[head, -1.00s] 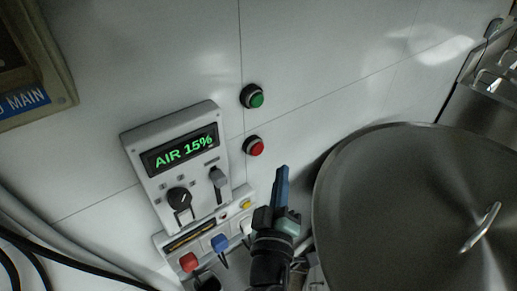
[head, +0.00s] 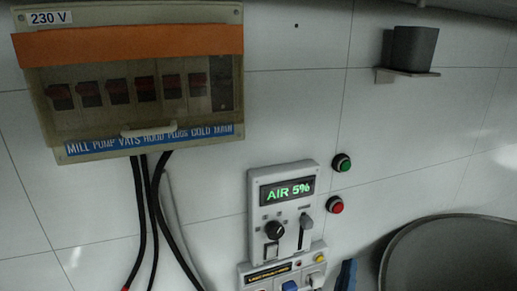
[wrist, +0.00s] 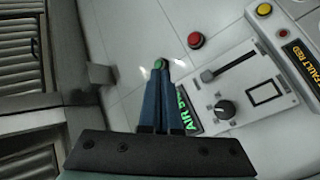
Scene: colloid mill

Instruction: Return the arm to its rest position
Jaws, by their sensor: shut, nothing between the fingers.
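My gripper (wrist: 158,72) is shut and empty in the wrist view, its two blue fingers side by side. In the head view only a blue part of my gripper (head: 346,275) shows at the bottom edge, right of the control panel. The grey control panel (head: 257,232) on the wall has a lit green display reading AIR 5%, a black knob and a slider lever. In the wrist view the fingers hide part of the panel's display (wrist: 183,110). The fingertips overlap the green button (wrist: 159,62) in that view; I cannot tell whether they touch it.
A breaker box (head: 140,85) with an orange strip hangs at upper left, black cables below it. Green (head: 342,162) and red (head: 336,205) buttons sit beside the panel. A large round metal lid (head: 450,255) is at lower right. A grey cup (head: 414,50) stands on a small shelf (head: 385,76).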

